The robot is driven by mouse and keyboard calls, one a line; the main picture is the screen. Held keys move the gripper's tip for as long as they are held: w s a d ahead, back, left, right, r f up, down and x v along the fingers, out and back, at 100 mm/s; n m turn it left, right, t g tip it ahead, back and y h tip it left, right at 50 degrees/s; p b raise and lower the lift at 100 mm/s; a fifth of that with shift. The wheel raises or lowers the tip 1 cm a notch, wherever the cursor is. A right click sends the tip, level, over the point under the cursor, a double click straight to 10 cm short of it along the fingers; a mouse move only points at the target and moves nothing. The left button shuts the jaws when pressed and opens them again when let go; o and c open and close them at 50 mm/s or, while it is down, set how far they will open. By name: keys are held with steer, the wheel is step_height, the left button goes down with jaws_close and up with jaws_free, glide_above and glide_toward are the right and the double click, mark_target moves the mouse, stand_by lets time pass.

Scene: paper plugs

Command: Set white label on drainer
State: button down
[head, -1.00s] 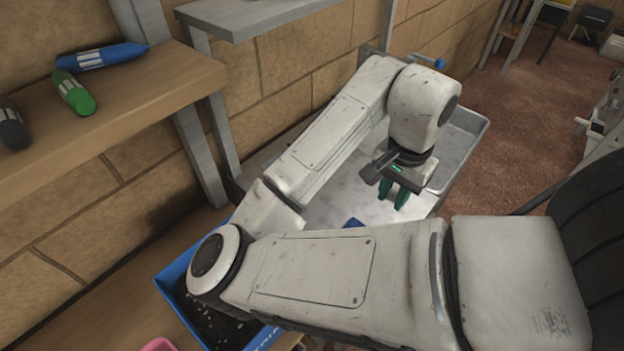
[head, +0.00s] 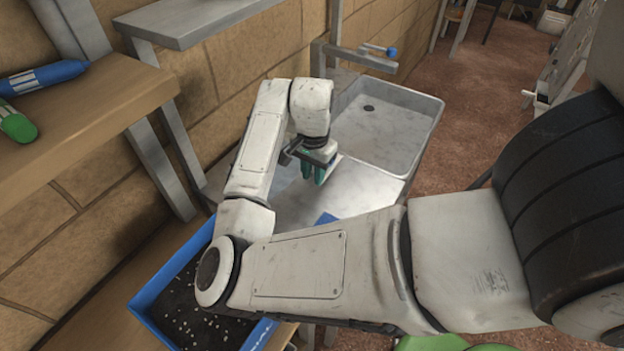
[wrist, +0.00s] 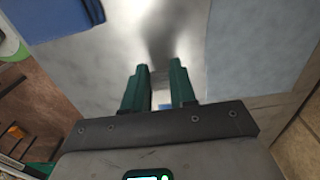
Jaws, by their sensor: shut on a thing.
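The drainer (head: 358,190) is the bare grey metal surface beside the sink basin. It also fills much of the upper wrist view (wrist: 110,45). My gripper (head: 313,178) points down over the drainer, with its green fingers above the metal. In the wrist view, the fingers (wrist: 160,80) are a little apart, with a small pale piece (wrist: 163,98) between them. This looks like the white label, mostly hidden by the gripper. I cannot tell whether it touches the drainer.
A blue tray of dark soil (head: 185,300) stands in front. A wooden shelf (head: 80,120) with blue and green objects is at left. In the wrist view, a blue-grey cloth-like patch (wrist: 250,50) lies at right.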

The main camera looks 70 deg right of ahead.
mark_target(312, 190)
steer(key=shift+w+d+f+p, duration=0.15)
steer(key=shift+f+p, duration=0.2)
steer(key=shift+f, duration=1.45)
steer(key=shift+f, duration=0.1)
steer(key=c, duration=0.9)
jaws_free()
step_height(312, 190, up, 12)
steer(key=shift+r+b, duration=0.15)
steer(key=shift+b, duration=0.3)
